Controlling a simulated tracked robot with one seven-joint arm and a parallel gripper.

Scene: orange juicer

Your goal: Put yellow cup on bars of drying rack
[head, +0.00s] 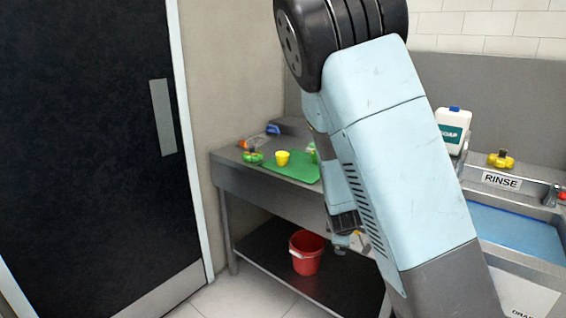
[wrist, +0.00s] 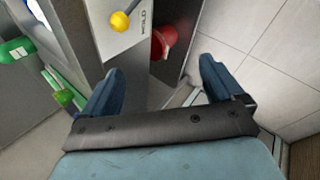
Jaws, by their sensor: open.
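The yellow cup (head: 282,158) stands on a green mat (head: 296,170) on the metal counter at the left in the head view. My gripper (wrist: 160,82) is open in the wrist view, its two blue fingers wide apart with nothing between them. In the head view my arm crosses the middle, and its end hangs to the right of the cup and lower, apart from it. I cannot make out the drying rack in either view; my arm hides part of the counter. The cup is not recognisable in the wrist view.
A red bucket (head: 306,252) stands on the lower shelf. Green and orange items (head: 252,156) lie left of the cup. A dark door (head: 80,150) fills the left.

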